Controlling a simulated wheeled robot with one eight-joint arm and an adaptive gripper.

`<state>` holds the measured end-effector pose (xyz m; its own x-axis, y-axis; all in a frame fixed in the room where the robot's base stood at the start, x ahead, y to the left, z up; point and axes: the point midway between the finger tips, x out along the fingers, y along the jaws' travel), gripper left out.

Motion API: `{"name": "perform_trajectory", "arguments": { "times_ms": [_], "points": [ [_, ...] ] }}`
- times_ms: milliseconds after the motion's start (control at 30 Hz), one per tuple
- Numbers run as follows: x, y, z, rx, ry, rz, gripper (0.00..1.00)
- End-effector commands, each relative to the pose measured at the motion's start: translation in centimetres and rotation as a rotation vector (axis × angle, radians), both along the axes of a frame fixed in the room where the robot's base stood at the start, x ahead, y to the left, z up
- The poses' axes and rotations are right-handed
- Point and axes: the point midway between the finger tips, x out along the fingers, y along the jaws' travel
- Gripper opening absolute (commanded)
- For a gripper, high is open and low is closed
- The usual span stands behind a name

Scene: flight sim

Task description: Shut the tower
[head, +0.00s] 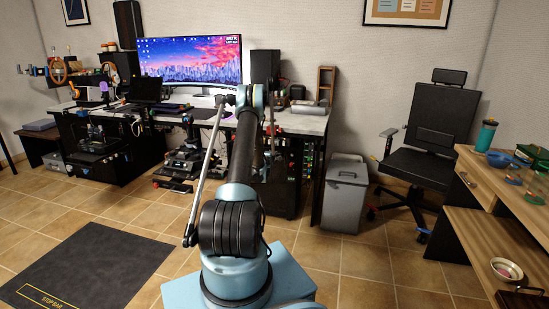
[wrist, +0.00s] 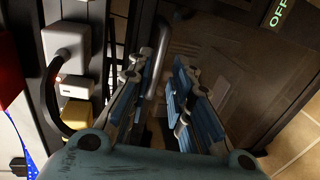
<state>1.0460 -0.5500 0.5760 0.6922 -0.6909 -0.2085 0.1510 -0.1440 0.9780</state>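My gripper (wrist: 166,88) shows in the wrist view with its two blue-padded fingers apart. A grey rounded bar like a handle (wrist: 159,58) stands upright in the picture, between the fingertips and close to the left one. I cannot tell whether it touches. Behind it is a dark brownish panel (wrist: 225,65), perhaps the tower's door. In the head view my arm reaches toward the desk and hides my gripper. A dark unit with small coloured lights (head: 308,165) under the desk's right end may be the tower. How far its door stands open cannot be told.
White plugs with a black cable (wrist: 67,45) lie left of my gripper. A desk (head: 300,122) with a wide monitor (head: 190,60) stands ahead. A grey bin (head: 345,195), a black chair (head: 430,140) and a wooden desk (head: 480,175) are to the right.

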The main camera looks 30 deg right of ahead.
Motion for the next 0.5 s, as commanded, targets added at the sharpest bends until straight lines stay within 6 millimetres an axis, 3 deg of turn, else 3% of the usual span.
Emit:
{"name": "perform_trajectory", "arguments": {
  "times_ms": [200,500],
  "points": [
    [-2.3,2.3,0.7,0.001,0.001,0.0,0.2],
    [-3.2,3.1,0.9,0.001,0.001,-0.001,0.2]
  ]
}}
